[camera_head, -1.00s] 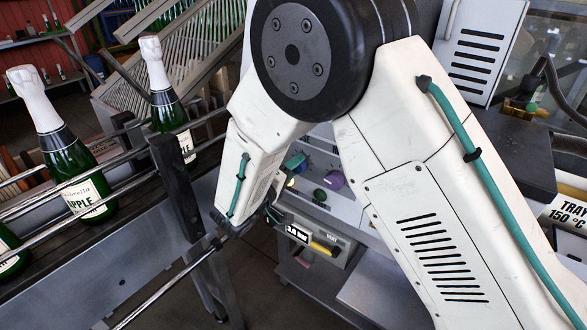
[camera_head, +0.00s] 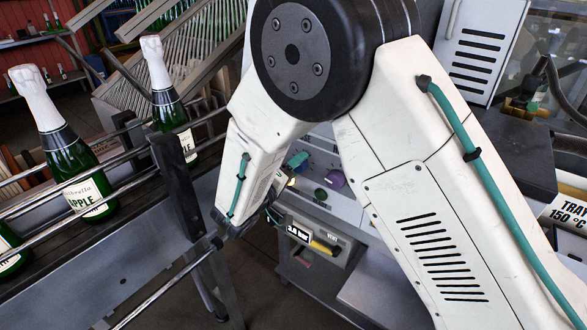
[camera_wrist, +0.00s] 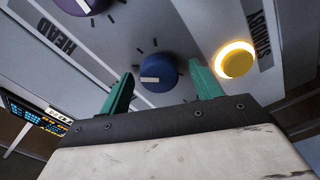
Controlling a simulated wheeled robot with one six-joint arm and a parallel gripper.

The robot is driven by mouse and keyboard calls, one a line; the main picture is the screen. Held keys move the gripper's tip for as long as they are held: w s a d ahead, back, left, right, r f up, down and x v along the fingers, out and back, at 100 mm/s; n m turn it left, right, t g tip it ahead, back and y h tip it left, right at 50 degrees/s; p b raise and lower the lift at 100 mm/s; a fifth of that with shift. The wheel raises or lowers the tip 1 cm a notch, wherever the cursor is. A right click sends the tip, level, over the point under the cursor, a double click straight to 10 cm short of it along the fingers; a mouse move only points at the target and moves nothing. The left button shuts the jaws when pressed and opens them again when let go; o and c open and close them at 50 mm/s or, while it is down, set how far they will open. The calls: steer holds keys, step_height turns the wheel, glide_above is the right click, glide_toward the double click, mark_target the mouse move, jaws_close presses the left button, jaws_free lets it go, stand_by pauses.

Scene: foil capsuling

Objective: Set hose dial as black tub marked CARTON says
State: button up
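In the wrist view, my gripper (camera_wrist: 160,88) has two green fingers spread apart. A blue dial (camera_wrist: 158,72) with a white pointer mark lies between and just beyond the fingertips, with ticks around it. Its pointer is toward the left. I see no gap closed on it and cannot tell any contact. I cannot read a hose label on this dial. In the head view, a green finger of my gripper (camera_head: 297,160) shows beside my forearm; the rest is hidden. No black tub marked CARTON is visible.
A purple dial (camera_wrist: 88,4) is near the HEAD label. A lit yellow button (camera_wrist: 236,60) sits close to the right finger. In the head view, a green knob (camera_head: 320,194) is on the panel, and a yellow handle (camera_head: 323,248) is below. Bottles (camera_head: 72,165) stand at left.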

steer(key=shift+s+a, duration=0.1)
steer(key=v, duration=0.7)
steer(key=shift+s+a, duration=0.15)
steer(key=shift+s, duration=0.1)
